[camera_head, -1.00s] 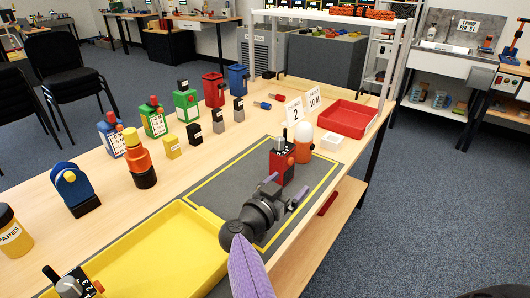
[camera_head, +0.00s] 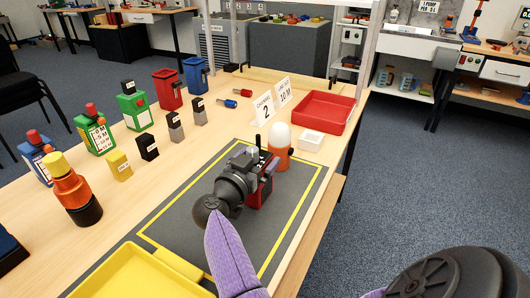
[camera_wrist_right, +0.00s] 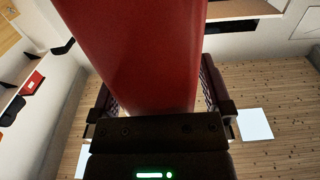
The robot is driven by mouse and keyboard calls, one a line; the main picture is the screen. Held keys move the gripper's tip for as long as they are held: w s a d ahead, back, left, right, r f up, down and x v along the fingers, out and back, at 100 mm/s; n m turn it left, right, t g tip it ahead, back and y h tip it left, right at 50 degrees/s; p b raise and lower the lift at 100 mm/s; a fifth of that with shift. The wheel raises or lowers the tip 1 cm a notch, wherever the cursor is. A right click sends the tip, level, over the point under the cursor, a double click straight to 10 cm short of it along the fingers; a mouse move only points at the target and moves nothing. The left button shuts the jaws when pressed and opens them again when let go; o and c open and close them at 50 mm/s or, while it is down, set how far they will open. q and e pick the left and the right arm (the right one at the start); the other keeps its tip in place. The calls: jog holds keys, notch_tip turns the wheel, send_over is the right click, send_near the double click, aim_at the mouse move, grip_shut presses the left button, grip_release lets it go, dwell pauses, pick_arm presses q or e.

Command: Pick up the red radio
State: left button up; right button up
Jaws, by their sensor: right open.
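The red radio (camera_head: 265,187) stands upright on the dark grey mat with the yellow outline (camera_head: 187,219), its dark knobs and aerial on top. My right gripper (camera_head: 254,165) is around the upper part of the radio and hides much of it. In the right wrist view, the red body of the radio (camera_wrist_right: 135,45) fills the space between the two fingers (camera_wrist_right: 160,95). The jaws are open, with one finger on each side of it; whether they touch it, I cannot tell. My left gripper is not in view.
An orange-and-white rounded object (camera_head: 279,146) stands close behind the radio, with a small white box (camera_head: 311,141) beside it. A red tray (camera_head: 322,112) lies farther back. A yellow tray (camera_head: 135,275) is at the near left. Several coloured radios and batteries line the left side.

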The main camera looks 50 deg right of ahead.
jog(key=shift+d, duration=0.2)
jog(key=shift+a+r, duration=0.15)
jog(key=shift+a, duration=0.05)
jog(key=shift+c, duration=0.3)
grip_shut()
